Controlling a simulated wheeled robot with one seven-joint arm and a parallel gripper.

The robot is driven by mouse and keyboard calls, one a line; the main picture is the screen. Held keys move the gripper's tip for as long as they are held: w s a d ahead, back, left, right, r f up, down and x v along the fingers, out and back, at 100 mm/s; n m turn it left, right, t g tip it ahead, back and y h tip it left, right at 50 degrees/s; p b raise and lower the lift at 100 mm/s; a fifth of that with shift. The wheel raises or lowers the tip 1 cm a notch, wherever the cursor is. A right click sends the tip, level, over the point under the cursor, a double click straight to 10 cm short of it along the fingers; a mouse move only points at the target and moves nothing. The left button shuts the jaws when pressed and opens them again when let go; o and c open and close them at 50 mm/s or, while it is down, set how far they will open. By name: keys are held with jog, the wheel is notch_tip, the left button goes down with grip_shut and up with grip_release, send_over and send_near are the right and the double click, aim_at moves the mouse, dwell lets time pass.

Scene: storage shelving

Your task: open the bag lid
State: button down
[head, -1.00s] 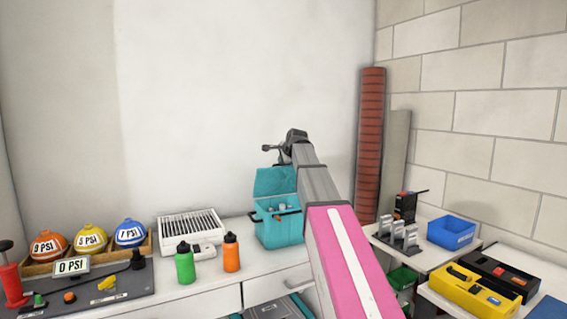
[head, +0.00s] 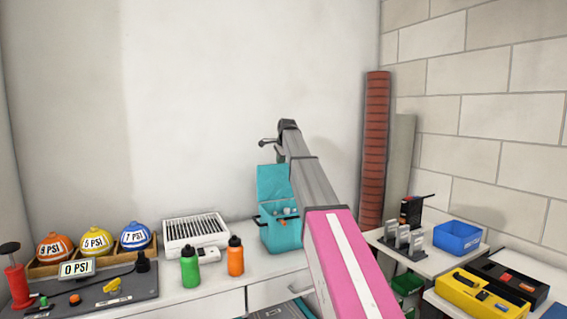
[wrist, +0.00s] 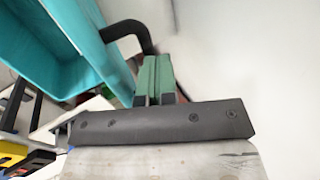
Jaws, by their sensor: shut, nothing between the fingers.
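The teal bag (head: 281,236) stands upright on the white counter. Its lid (head: 272,183) is raised, standing up at the back, and the bag's inside shows with small items in it. My gripper (head: 268,142) is above the bag, over the top of the lid and apart from it in the head view. In the wrist view the gripper's green fingers (wrist: 154,78) are together with nothing between them. Part of the teal bag (wrist: 85,45) fills the upper left of the wrist view, with a dark curved handle-like piece (wrist: 125,32) beside it.
A green bottle (head: 190,267) and an orange bottle (head: 235,257) stand left of the bag. A white slatted box (head: 195,233) is behind them. A red column (head: 375,150) and a side table with a blue bin (head: 457,237) are to the right.

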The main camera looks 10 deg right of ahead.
jog(key=shift+w+a+f, duration=0.2)
jog(key=shift+w, duration=0.45)
jog(key=shift+w+a+f, duration=0.15)
jog(key=shift+w, duration=0.45)
jog(key=shift+s, duration=0.1)
